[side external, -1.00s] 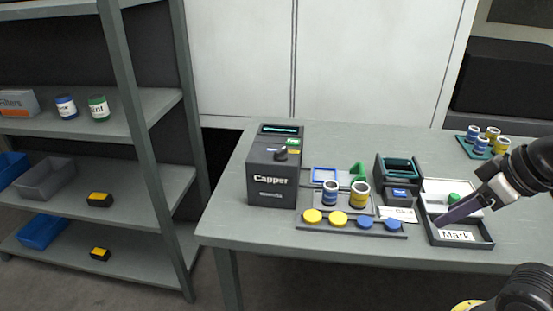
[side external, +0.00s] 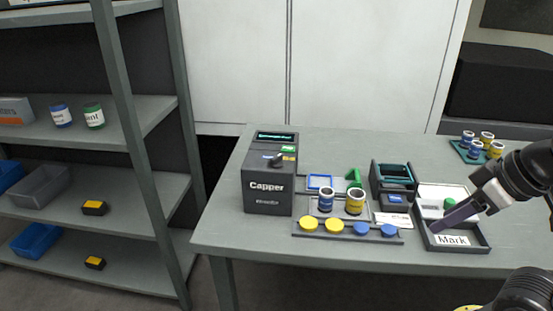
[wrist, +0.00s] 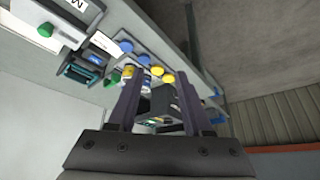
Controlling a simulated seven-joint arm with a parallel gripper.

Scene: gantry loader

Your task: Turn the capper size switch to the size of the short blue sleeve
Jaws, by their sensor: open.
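The dark capper (side external: 267,200) stands at the left of the table. Its black size switch (side external: 276,160) is on the sloped top panel beside small green, blue and yellow marks. The marks are too small to read, so I cannot tell the setting. A blue-banded sleeve (side external: 326,200) stands right of the capper, beside a yellow-banded sleeve (side external: 355,202). My gripper (side external: 440,224) is over the tray at the right, well away from the switch. In the wrist view my gripper (wrist: 162,95) has its fingers apart with nothing held; the capper (wrist: 165,103) shows beyond them.
A strip with yellow and blue caps (side external: 361,229) lies in front of the sleeves. A teal-topped device (side external: 392,185) and a tray labelled Mark (side external: 478,247) are further right. Several sleeves stand on a teal plate (side external: 463,152) at the back. A shelf rack (side external: 130,150) is at left.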

